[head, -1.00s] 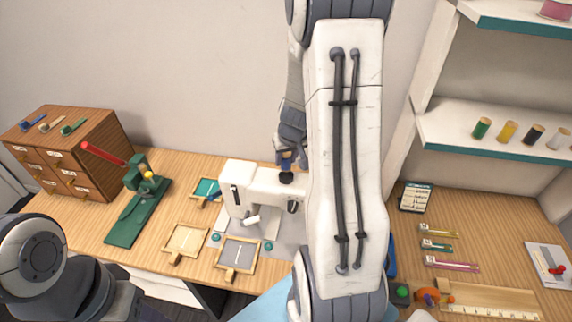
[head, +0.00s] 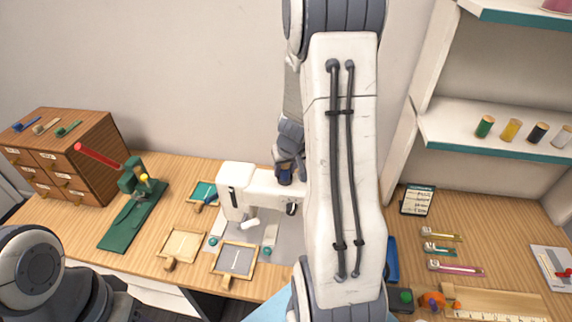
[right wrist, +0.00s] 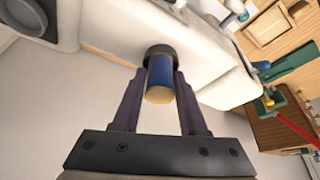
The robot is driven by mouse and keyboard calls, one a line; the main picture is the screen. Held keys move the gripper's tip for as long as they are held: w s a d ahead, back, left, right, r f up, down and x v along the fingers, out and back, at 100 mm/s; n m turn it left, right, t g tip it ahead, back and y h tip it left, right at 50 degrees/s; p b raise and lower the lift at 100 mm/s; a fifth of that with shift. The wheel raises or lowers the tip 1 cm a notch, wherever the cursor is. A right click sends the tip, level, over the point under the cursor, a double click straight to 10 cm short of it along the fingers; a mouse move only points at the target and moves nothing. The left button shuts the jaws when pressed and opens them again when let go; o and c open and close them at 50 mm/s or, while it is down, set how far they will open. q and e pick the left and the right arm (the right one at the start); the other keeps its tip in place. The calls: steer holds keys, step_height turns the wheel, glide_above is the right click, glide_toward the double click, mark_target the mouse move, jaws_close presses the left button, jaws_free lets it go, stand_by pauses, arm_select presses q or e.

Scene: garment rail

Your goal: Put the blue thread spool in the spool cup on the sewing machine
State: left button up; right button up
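The blue thread spool (right wrist: 160,76) is between the fingertips of my right gripper (right wrist: 161,80), which looks shut on it. Its far end is at the dark spool cup (right wrist: 160,51) on top of the white sewing machine (right wrist: 115,22) and appears to sit inside the rim. In the head view the sewing machine (head: 236,188) stands in the middle of the table, and the blue spool (head: 285,175) shows low over its top. The right gripper (head: 287,168) is partly hidden there by my own arm. My left gripper is outside the view; only part of that arm shows at lower left.
Wooden frames (head: 182,245) lie in front of the machine. A green stand with a red handle (head: 100,156) and a drawer cabinet (head: 65,150) are at left. A shelf (head: 450,135) with several spools is at right. My right arm hides the table's middle right.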

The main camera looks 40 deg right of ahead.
steer(key=p+v, duration=0.4)
steer(key=v, duration=0.8)
steer(key=shift+r+p, duration=0.2)
steer(key=shift+p, duration=0.1)
steer(key=s+a+r+n+g+y, duration=0.1)
steer(key=a+n, duration=0.2)
steer(key=a, duration=0.6)
steer(key=a+r+n+y, duration=0.1)
steer(key=a+n+y, duration=0.1)
steer(key=a, duration=0.8)
steer(key=s+a+r+n+g, duration=0.2)
steer(key=s+a+n, duration=0.5)
steer(key=s+a, duration=0.6)
steer(key=s+g, duration=0.1)
steer(key=s, duration=0.2)
steer(key=shift+f, duration=0.1)
